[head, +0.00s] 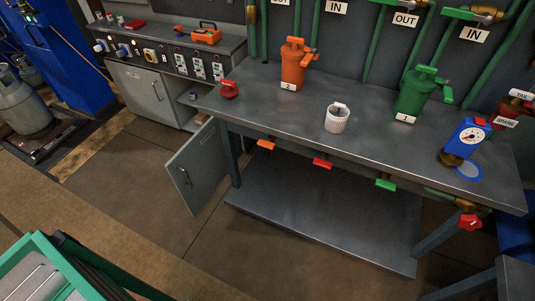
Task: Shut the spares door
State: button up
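A grey cabinet door (194,168) with a dark handle stands open in the head view, left of the middle. It juts out toward me in front of the left end of the large workbench. Left of it is the low cabinet (116,93), whose other grey door (145,93) is shut. An open bay (193,99) with a shelf and small items shows right of that shut door. No readable label shows on the open door, so I cannot confirm it is the spares door. My gripper is not in view.
The workbench (275,98) holds orange and green canisters, a white cup and a blue gauge. Its lower shelf (310,215) is bare. A green-edged object (42,245) fills the lower left corner. Floor (120,190) is clear left of the open door.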

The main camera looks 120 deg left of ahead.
aim_at(196, 171)
jog(key=u, duration=0.55)
jog(key=i, duration=0.15)
jog(key=u, duration=3.75)
jog(key=i, duration=1)
jog(key=z, duration=0.15)
jog(key=k, duration=1.1)
jog(key=u, duration=0.05)
